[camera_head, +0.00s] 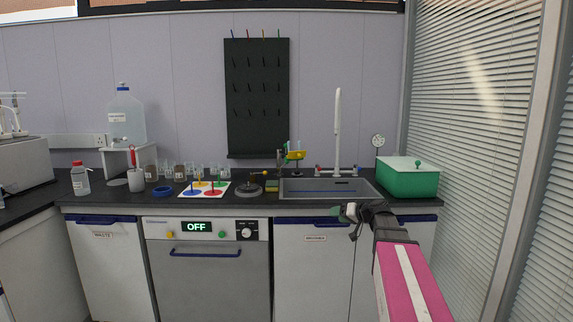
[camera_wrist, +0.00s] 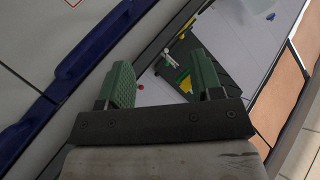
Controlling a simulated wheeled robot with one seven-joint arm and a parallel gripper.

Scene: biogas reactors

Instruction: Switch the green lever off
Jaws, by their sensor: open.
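I cannot pick out a green lever for certain. A small yellow fixture (camera_head: 295,155) with a thin green part on top stands at the left end of the sink; its details are too small to read. Green-tipped (camera_head: 279,34) and other coloured rods top the dark peg board (camera_head: 257,97). My gripper (camera_head: 345,212) is in front of the counter edge, below the sink and apart from these things. In the wrist view, my gripper (camera_wrist: 163,82) is open with nothing between its green fingers. Small yellow and green parts (camera_wrist: 185,84) show beyond them, blurred and partly hidden.
The sink (camera_head: 328,188) has a tall white tap (camera_head: 337,130). A green tub (camera_head: 408,178) stands right of it. A mat (camera_head: 193,194) with coloured discs, a burner-like stand (camera_head: 249,188) and glassware lie left. Blue handles (camera_head: 205,253) project from the cabinet fronts.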

